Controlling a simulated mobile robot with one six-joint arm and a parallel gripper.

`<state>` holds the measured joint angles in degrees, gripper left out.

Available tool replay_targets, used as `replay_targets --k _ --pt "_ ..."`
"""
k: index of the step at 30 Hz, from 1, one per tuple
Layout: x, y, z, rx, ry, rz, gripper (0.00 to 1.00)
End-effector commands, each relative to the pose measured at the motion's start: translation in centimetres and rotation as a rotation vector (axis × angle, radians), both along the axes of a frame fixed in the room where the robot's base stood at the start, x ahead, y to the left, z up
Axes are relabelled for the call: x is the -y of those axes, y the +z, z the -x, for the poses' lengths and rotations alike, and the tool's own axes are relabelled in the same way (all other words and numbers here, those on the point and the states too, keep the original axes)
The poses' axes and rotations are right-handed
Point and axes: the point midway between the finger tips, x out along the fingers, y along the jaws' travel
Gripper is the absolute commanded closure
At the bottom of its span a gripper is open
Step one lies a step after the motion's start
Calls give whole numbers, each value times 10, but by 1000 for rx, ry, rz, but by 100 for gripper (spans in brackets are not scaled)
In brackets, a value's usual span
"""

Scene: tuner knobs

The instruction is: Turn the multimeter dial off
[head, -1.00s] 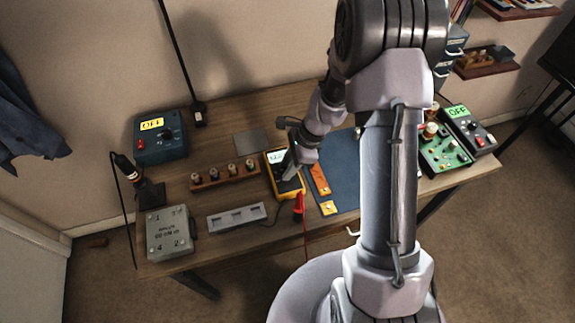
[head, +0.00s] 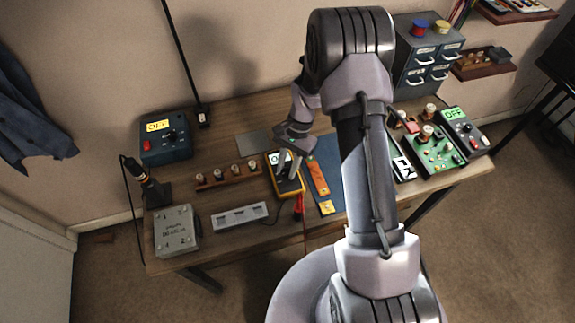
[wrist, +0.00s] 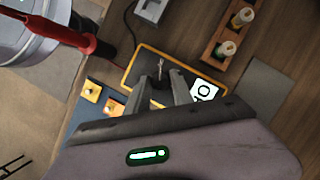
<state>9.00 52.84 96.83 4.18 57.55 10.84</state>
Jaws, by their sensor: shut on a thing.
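The multimeter (head: 294,190) lies on the wooden bench, a yellow-rimmed meter with a dark face and a pale lit display (head: 278,158). My gripper (head: 287,175) reaches down onto its face. In the wrist view the multimeter (wrist: 131,75) lies below my gripper (wrist: 161,82), whose two fingers are shut on the small dark dial (wrist: 158,85). A light pointer mark shows beyond the fingertips. The fingers hide much of the dial. The lit display (wrist: 203,91) shows partly at the right, with an "O" readable; the rest of its reading is unclear.
A red probe (head: 299,205) with its lead lies at the meter's near edge. A wooden rack of knobs (head: 228,177) stands to its left and a blue mat (head: 333,165) to its right. A blue power supply (head: 165,140) stands back left, a green board (head: 437,150) right.

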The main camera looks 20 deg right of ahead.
Motion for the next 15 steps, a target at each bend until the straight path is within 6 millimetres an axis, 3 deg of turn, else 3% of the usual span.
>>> replay_targets --k 15 --pt "-1 0 -1 0 111 0 100"
